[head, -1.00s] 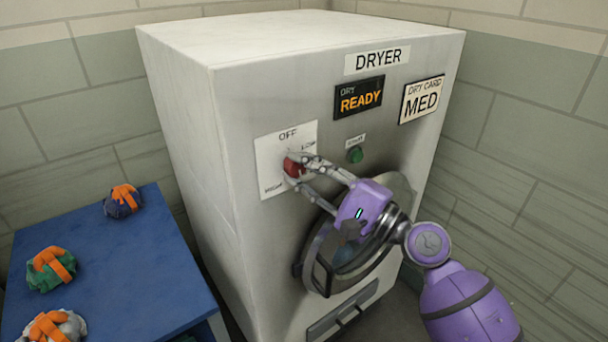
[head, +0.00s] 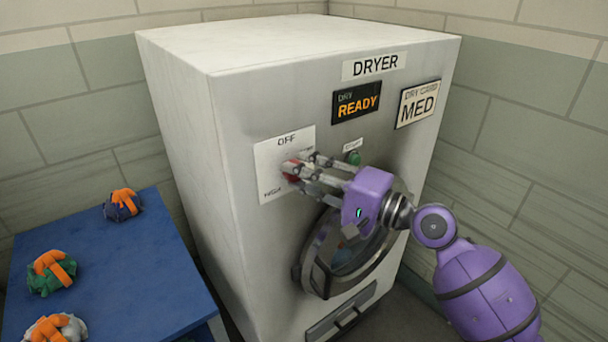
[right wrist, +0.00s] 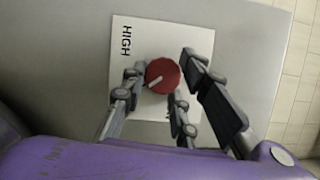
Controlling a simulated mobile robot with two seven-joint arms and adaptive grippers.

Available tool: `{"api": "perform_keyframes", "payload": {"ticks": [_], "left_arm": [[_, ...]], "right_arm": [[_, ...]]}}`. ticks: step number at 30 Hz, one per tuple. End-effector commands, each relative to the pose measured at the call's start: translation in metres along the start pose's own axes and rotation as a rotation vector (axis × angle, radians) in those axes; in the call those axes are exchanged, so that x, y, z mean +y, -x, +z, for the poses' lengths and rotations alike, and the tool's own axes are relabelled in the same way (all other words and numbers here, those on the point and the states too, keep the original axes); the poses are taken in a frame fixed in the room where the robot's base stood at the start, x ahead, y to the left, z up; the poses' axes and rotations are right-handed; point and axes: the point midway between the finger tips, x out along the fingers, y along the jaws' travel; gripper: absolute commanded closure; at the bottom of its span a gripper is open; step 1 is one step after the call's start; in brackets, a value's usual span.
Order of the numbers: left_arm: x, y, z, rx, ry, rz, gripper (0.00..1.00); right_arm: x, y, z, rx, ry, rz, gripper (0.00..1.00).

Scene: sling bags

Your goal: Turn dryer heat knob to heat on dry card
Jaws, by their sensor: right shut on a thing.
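The heat knob (head: 289,171) is red and sits on a white dial plate (head: 270,188) on the dryer's front. OFF is readable at the plate's top; HIGH is at its lower left. My right gripper (head: 298,168) is shut on the knob, with fingers on both sides of it. In the right wrist view, the knob (right wrist: 165,73) shows a pale pointer mark toward the picture's lower left, while HIGH is at upper left. My fingers cover other dial labels. The dry card (head: 418,104) reads MED. My left gripper is out of view.
The display (head: 357,104) reads READY. A green button (head: 354,158) sits just above my right gripper. The round dryer door (head: 318,262) is below it. A blue table (head: 125,270) at left holds several small bundles with orange straps.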

Motion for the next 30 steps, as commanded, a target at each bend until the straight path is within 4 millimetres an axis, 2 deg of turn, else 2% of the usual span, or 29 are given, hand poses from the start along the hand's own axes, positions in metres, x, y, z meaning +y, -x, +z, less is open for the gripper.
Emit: {"api": "perform_keyframes", "payload": {"ticks": [1, 7, 8, 11, 25, 30], "left_arm": [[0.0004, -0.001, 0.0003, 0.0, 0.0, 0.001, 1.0], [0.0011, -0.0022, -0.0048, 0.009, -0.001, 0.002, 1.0], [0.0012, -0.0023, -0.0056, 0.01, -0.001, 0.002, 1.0], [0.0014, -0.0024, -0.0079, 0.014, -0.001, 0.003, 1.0], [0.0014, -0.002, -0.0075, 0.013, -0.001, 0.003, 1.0], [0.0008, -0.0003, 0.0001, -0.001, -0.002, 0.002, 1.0]], "right_arm": [[0.0138, 0.0003, 0.0015, -0.005, -0.009, 0.024, 0.98], [0.0141, 0.0003, 0.0014, -0.005, -0.01, 0.025, 0.98], [0.0141, 0.0003, 0.0013, -0.005, -0.01, 0.025, 0.71], [0.0135, 0.0003, 0.0012, -0.005, -0.01, 0.024, 0.6], [0.0058, -0.0002, 0.0015, -0.005, -0.005, 0.011, 0.6], [0.0046, 0.0013, 0.0012, -0.004, -0.004, 0.009, 0.6]]}}
